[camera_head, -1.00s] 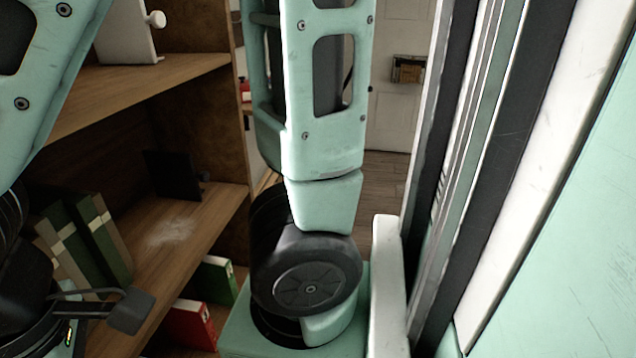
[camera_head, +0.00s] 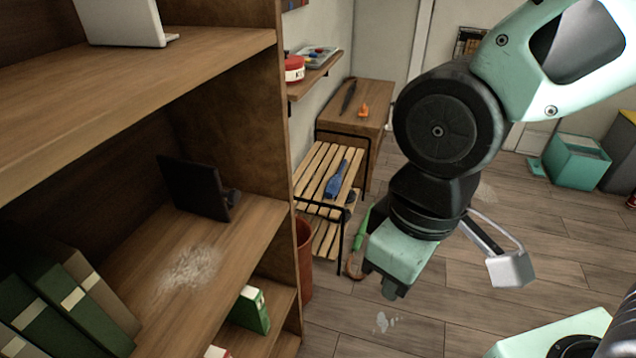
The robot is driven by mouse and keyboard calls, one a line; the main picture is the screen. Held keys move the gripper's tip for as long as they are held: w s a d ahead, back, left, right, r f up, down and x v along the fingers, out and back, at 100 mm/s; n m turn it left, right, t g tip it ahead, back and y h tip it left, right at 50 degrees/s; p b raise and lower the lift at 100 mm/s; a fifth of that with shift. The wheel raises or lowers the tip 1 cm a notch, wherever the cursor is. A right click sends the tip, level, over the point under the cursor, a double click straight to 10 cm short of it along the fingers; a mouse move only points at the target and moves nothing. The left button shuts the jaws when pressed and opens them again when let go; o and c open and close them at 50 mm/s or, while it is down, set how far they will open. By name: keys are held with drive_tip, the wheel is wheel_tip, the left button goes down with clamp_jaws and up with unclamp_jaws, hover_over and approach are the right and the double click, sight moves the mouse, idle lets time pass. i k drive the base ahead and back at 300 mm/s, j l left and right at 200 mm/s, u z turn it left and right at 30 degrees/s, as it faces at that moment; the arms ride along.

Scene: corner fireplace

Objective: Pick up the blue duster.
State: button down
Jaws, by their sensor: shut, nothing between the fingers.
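The blue duster (camera_head: 336,182) lies on the upper slatted shelf of a small wooden rack with a black metal frame, beyond the bookcase. My gripper (camera_head: 390,290) points down over the floor, to the right of the rack and nearer to me. It is shut and empty. Its mint housing hides part of the floor behind it. Clear space shows between it and the duster.
The brown bookcase (camera_head: 262,150) fills the left, with books and a pale dusty patch on its shelf. A red bin (camera_head: 304,265) stands beside it. A green-handled tool (camera_head: 361,230) stands by the rack. Open wooden floor (camera_head: 450,310) lies at the centre and right.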

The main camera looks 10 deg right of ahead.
sight(333, 187)
drive_tip(key=z, duration=0.2)
drive_tip(key=u, duration=3.25)
drive_tip(key=z, duration=3.2)
drive_tip(key=u, duration=0.3)
drive_tip(key=i+l+u, duration=0.15)
drive_tip(key=u, duration=0.2)
drive_tip(key=i+l+u, duration=0.15)
drive_tip(key=u, duration=0.2)
drive_tip(key=i+l+u, duration=0.1)
drive_tip(key=l+u, duration=0.25)
